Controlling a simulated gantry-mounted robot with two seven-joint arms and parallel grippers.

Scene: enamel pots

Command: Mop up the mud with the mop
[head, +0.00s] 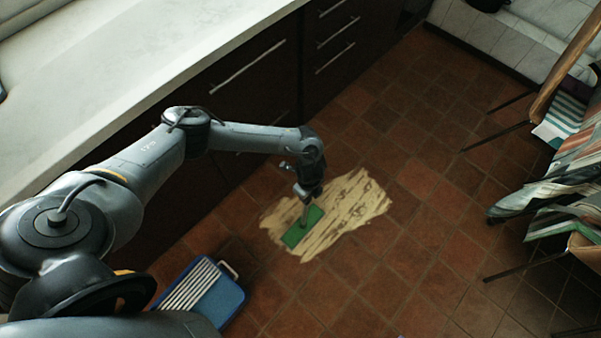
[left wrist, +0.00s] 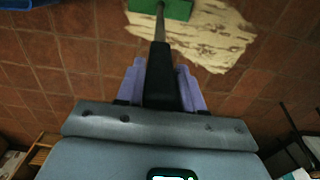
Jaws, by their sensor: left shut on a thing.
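The mop has a flat green head (head: 302,228) and a grey pole with a black grip (left wrist: 160,75). My left gripper (left wrist: 161,82) is shut on the black grip, one lilac finger on each side. In the head view my left gripper (head: 309,190) is above the mop head, at the end of the arm from the left. The mud (head: 345,205) is a pale yellow, streaky patch on the tiled floor. The mop head lies over its left part; it also shows at the top of the left wrist view (left wrist: 162,8). My right gripper is not in view.
A blue tray (head: 226,297) with white slats and a handle stands on the floor at lower left. Dark cabinets (head: 245,85) line the left, under a white counter. Chairs with striped cloth (head: 560,190) stand at right. Bare tiles lie between.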

